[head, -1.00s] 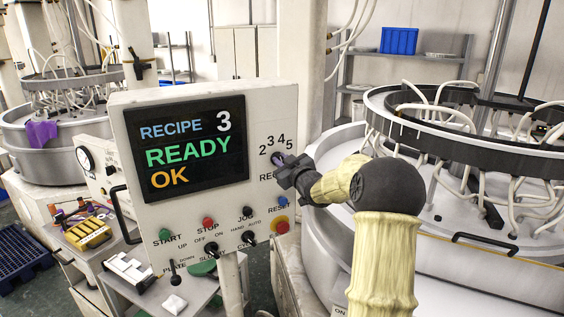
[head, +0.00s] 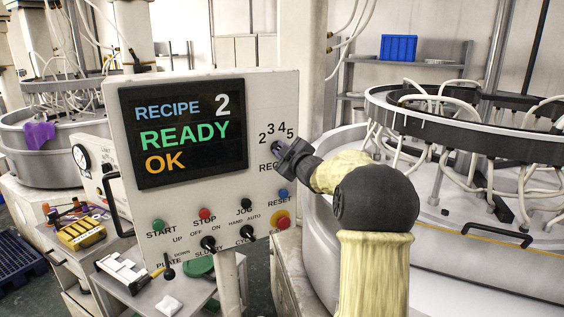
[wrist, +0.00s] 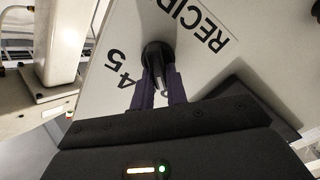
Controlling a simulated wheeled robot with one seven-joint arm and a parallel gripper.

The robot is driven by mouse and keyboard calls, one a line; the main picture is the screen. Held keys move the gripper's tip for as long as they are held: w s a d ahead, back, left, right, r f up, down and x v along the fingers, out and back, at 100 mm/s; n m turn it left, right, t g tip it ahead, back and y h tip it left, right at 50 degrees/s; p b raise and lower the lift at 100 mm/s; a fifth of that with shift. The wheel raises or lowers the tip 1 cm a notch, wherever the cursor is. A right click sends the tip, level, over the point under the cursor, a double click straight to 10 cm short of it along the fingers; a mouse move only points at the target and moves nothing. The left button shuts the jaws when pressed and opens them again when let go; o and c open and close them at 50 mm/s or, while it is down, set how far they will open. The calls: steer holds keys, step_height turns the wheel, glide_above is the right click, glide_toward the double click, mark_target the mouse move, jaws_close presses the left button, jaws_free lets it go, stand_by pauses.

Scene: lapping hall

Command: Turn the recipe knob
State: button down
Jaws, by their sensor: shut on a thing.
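The recipe knob (wrist: 155,57) is a dark round knob on the white control panel (head: 283,97), shown in the wrist view with a gripper finger on each side of it. My gripper (wrist: 160,88) is shut on the knob. In the head view my gripper (head: 280,148) is at the panel's right side, just below the numbers 2 to 5, and hides most of the knob. The panel's screen (head: 188,132) reads RECIPE 2, READY, OK.
Below the screen are a green START button (head: 157,225), a red STOP button (head: 204,213), several toggle switches and a red button on yellow (head: 282,222). A large round lapping machine (head: 450,200) stands close on the right. A cluttered bench lies at lower left.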

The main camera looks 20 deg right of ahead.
steer(key=shift+f+n+b, duration=0.35)
steer(key=shift+n+b, duration=0.7)
steer(key=shift+n, duration=0.15)
steer(key=c, duration=1.4)
jaws_free()
steer(key=shift+r, duration=0.15)
steer(key=shift+s, duration=0.1)
steer(key=s+b, duration=0.5)
steer(key=s, duration=1.2)
steer(key=shift+s+d, duration=0.15)
steer(key=shift+d, duration=0.3)
